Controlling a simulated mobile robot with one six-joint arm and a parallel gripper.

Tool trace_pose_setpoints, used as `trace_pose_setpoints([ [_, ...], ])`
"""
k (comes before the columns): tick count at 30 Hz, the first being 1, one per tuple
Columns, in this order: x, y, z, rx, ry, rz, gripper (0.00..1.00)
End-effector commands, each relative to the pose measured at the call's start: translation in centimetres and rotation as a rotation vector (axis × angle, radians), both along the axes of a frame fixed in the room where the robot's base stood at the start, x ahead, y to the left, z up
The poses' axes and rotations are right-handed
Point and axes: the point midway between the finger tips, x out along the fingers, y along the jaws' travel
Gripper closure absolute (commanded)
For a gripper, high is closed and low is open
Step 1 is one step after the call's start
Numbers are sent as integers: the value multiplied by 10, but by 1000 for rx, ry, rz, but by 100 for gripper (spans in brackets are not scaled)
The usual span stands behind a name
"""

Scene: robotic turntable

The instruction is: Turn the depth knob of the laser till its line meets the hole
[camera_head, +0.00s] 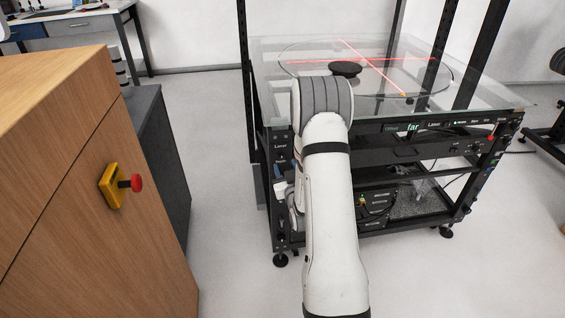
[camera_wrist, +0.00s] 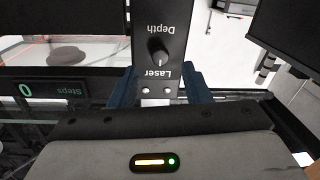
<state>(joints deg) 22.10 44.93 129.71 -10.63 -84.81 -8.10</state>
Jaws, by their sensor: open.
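The depth knob (camera_wrist: 158,58) is a small dark knob on a grey panel strip, with "Laser" and "Depth" printed upside down in the wrist view. My gripper (camera_wrist: 161,86) is open, its blue fingers on either side of the strip, with nothing visibly gripped. In the head view my arm hides most of the gripper and the knob. Red laser lines (camera_head: 405,60) cross on the round glass turntable (camera_head: 449,82). A black disc (camera_head: 345,69) lies near the crossing. A small orange spot shows at the end of one line; I cannot make out the hole.
The black frame (camera_head: 262,190) carries the glass top and a control panel (camera_head: 450,126). Bare floor (camera_head: 225,240) lies between cabinet and frame.

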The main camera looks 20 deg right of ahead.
Motion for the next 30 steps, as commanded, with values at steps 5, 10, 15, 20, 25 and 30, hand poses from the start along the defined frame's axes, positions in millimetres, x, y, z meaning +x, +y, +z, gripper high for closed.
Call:
trace_pose_setpoints([
  [5, 26, -5, 0, 0, -1, -1, 57],
  [10, 38, -8, 0, 1, 1, -1, 57],
  [15, 39, -8, 0, 1, 1, -1, 57],
  [20, 39, -9, 0, 1, 1, -1, 62],
  [25, 39, -9, 0, 1, 1, -2, 76],
  [30, 39, -9, 0, 1, 1, -2, 90],
])
